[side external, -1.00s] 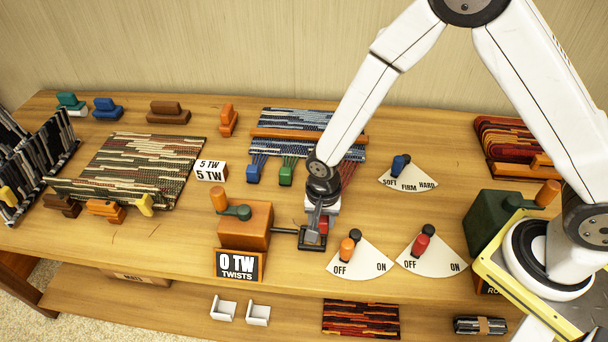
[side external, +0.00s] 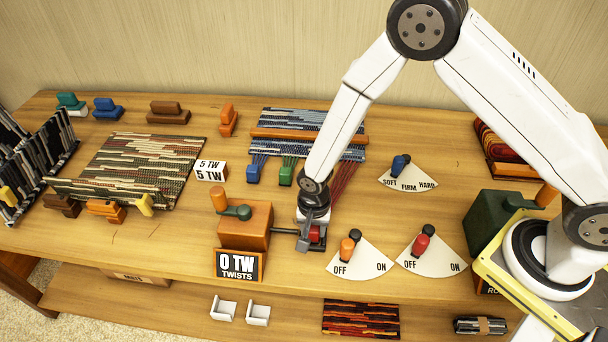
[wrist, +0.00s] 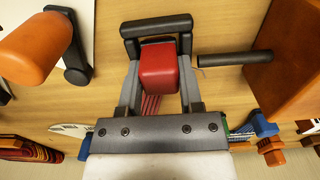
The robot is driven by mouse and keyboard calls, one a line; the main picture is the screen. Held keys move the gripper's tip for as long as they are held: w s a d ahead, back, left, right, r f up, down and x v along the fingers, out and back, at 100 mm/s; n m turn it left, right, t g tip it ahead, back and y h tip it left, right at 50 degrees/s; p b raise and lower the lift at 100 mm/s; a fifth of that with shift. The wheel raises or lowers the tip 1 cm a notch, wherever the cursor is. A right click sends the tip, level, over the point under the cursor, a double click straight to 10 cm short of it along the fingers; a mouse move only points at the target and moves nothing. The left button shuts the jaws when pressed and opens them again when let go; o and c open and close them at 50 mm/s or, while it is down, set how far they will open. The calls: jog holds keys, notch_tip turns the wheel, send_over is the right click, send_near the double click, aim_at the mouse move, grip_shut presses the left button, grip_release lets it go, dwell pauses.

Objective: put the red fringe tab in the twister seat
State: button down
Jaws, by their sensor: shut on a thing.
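The red fringe tab (side external: 316,234) is held between the fingers of my gripper (side external: 308,238), at the twister seat (side external: 323,244). In the wrist view the red tab (wrist: 158,66) sits between both fingers (wrist: 158,85), and the black U-shaped seat (wrist: 158,26) frames its far end. Red fringe strands run back under the gripper. The fingers hide part of the seat in the side view, so I cannot tell how deep the tab sits.
Orange-handled (side external: 347,248) and red-handled (side external: 421,244) levers, both at OFF, stand right of the seat. Blue (side external: 253,174) and green (side external: 286,176) tabs hang from the loom cloth (side external: 285,122) behind. A blue SOFT/FIRM/HARD lever (side external: 400,165) is at back right.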

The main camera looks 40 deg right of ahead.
aim_at(313, 227)
jog(key=shift+f, duration=0.2)
jog(key=shift+c, duration=1.3)
grip_release()
jog(key=shift+r, duration=0.1)
notch_tip(313, 227, up, 12)
dwell(0.4)
